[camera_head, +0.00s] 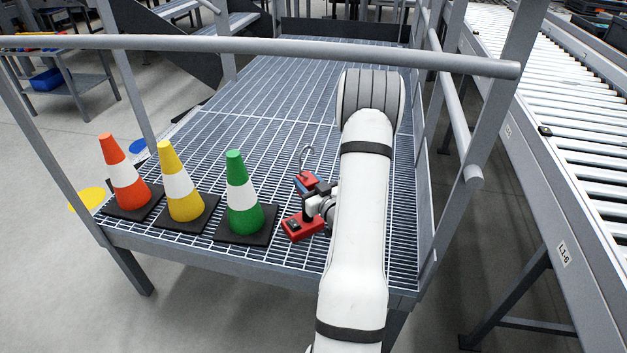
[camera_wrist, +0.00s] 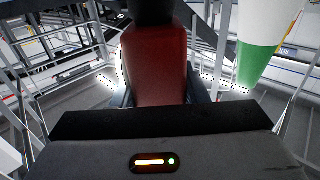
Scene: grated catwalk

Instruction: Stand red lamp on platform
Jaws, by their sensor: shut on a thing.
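The red lamp (camera_head: 302,226) is near the front of the grated platform (camera_head: 290,115), just right of the green cone, with its hook up and its red base down. It looks roughly upright. I cannot tell whether its base touches the grating. My gripper (camera_head: 313,202) is shut around the lamp's middle from the right and hides part of it. In the wrist view, the lamp's red body (camera_wrist: 154,65) stands between my fingers (camera_wrist: 158,98), and its dark end runs off the top edge.
Orange (camera_head: 123,180), yellow (camera_head: 177,185) and green (camera_head: 242,195) cones stand on black bases along the platform's front left. The green cone is close to the lamp. A grey rail (camera_head: 250,46) crosses above the platform. A roller conveyor (camera_head: 555,110) runs at right. The grating behind is clear.

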